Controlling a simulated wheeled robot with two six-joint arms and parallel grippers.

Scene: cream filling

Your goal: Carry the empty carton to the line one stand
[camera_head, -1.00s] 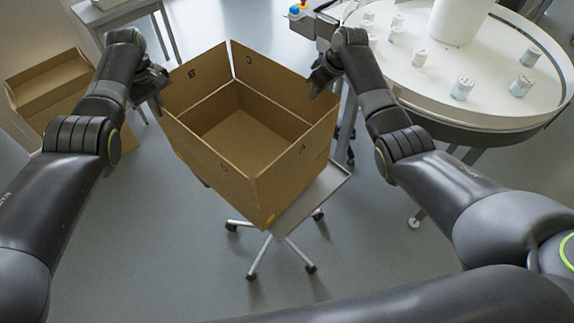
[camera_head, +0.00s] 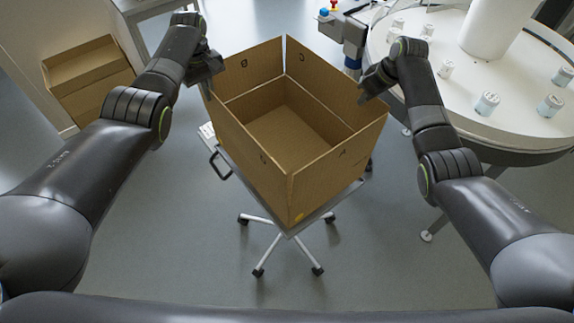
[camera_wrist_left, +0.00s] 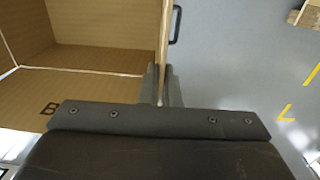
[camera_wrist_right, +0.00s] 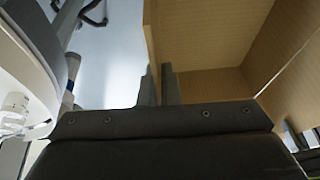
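The empty open carton (camera_head: 254,150) is brown cardboard with letters on its inner walls. It is over a wheeled stand (camera_head: 326,207) in the head view; I cannot tell if it rests on it or is just above. My left gripper (camera_head: 207,84) is shut on the carton's left wall; in the left wrist view the wall runs between the fingers (camera_wrist_left: 161,85). My right gripper (camera_head: 366,92) is shut on the right wall, which shows between the fingers in the right wrist view (camera_wrist_right: 158,85). The carton looks level.
A round white table (camera_head: 470,120) with several small jars stands at the right, close to my right arm. Another brown box (camera_head: 90,85) is at the far left. A grey table (camera_head: 150,8) is at the back left. The floor in front is clear.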

